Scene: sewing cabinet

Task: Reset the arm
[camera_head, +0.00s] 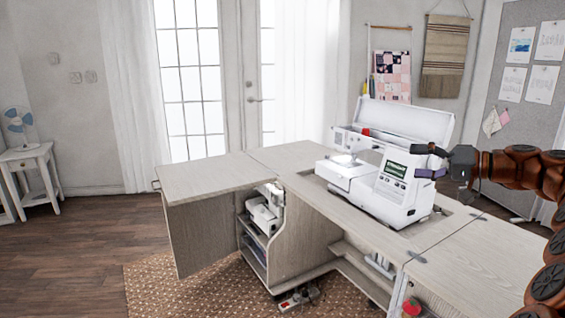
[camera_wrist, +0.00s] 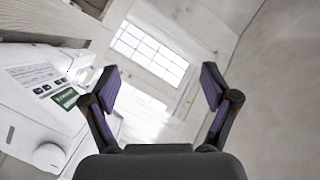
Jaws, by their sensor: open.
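My gripper (camera_head: 431,161) is at the right in the head view, at the end of my brown arm, level with the upper front of the white sewing machine (camera_head: 391,180). I cannot tell from this view whether it touches the machine. In the wrist view my gripper (camera_wrist: 158,88) has its two purple-padded fingers spread wide with nothing between them. The sewing machine (camera_wrist: 35,110) shows at the left there, beside the left finger. The machine stands upright in the cabinet top (camera_head: 285,165), with its lid raised.
A hinged cabinet door (camera_head: 207,232) stands open at the left, baring shelves with a white machine (camera_head: 265,213). A woven rug (camera_head: 170,290) lies on the floor below. A pedal-like item (camera_head: 298,298) lies on it. The left floor is clear up to a small white table (camera_head: 30,160).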

